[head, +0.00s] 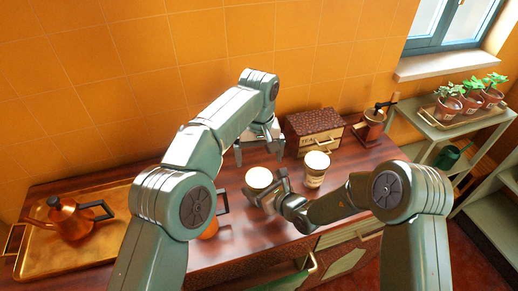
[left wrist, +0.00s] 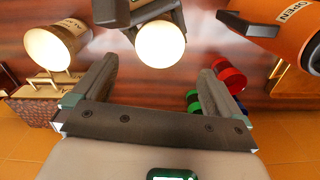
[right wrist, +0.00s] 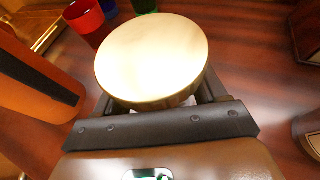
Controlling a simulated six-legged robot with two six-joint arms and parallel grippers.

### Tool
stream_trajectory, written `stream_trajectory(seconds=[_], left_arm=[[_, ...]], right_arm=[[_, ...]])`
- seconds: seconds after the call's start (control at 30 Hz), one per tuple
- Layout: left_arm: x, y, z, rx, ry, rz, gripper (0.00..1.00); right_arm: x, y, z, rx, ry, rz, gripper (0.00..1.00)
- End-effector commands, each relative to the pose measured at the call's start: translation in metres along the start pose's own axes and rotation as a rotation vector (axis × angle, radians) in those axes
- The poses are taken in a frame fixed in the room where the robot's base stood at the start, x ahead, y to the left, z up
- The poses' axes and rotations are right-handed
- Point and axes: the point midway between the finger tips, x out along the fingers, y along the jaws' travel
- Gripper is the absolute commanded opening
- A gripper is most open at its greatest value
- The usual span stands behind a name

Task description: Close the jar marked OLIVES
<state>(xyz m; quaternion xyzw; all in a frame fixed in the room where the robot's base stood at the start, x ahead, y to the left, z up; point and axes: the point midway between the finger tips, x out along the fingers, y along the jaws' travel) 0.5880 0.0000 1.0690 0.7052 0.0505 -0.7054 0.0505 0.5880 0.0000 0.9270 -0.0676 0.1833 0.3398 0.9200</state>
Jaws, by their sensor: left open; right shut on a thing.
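A jar with a flat pale-gold top (head: 260,178) stands on the wooden counter. My right gripper (head: 283,186) is shut around it. Its round top (right wrist: 152,60) fills the middle of the right wrist view and also shows in the left wrist view (left wrist: 161,45). No label on it can be read.
A wooden box (head: 312,138) marked TEA and a grinder (head: 372,122) stand behind at the right. An orange pot (left wrist: 300,45) marked OPEN is left of the held jar. Red (right wrist: 84,16), green and blue pieces are nearby. A kettle (head: 68,217) sits on a brass tray (head: 100,250).

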Motion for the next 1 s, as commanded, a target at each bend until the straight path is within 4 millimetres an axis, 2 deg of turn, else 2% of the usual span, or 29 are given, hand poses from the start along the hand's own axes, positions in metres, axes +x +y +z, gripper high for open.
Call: stream_trajectory(seconds=[0.1, 0.23, 0.4, 0.67, 0.7, 0.77, 0.8, 1.0], left_arm=[[-0.021, 0.001, 0.0, 0.0, 0.002, 0.002, 1.0], [-0.033, 0.001, -0.001, 0.0, 0.002, 0.001, 1.0], [-0.041, 0.001, 0.001, 0.0, -0.001, 0.0, 1.0], [-0.042, 0.0, 0.001, 0.0, -0.001, 0.0, 1.0], [-0.042, 0.0, 0.001, 0.0, -0.001, 0.0, 1.0], [-0.042, 0.0, 0.001, 0.0, -0.001, 0.0, 1.0], [-0.042, 0.0, 0.001, 0.0, -0.001, 0.0, 1.0], [-0.042, 0.0, 0.001, 0.0, -0.001, 0.0, 1.0]], right_arm=[[0.0, 0.0, 0.001, 0.0, -0.002, 0.0, 0.0], [0.0, 0.0, 0.001, -0.001, -0.002, 0.0, 0.0], [0.0, 0.0, 0.001, -0.001, -0.002, 0.0, 0.0], [0.0, 0.0, 0.001, -0.001, -0.002, 0.0, 0.0], [0.0, 0.0, 0.001, -0.001, -0.002, 0.0, 0.74], [0.0, 0.0, 0.001, -0.001, -0.002, 0.0, 0.94], [0.0, 0.0, 0.001, 0.0, -0.002, 0.0, 1.0], [0.0, 0.0, 0.0, 0.0, -0.001, 0.0, 1.0]])
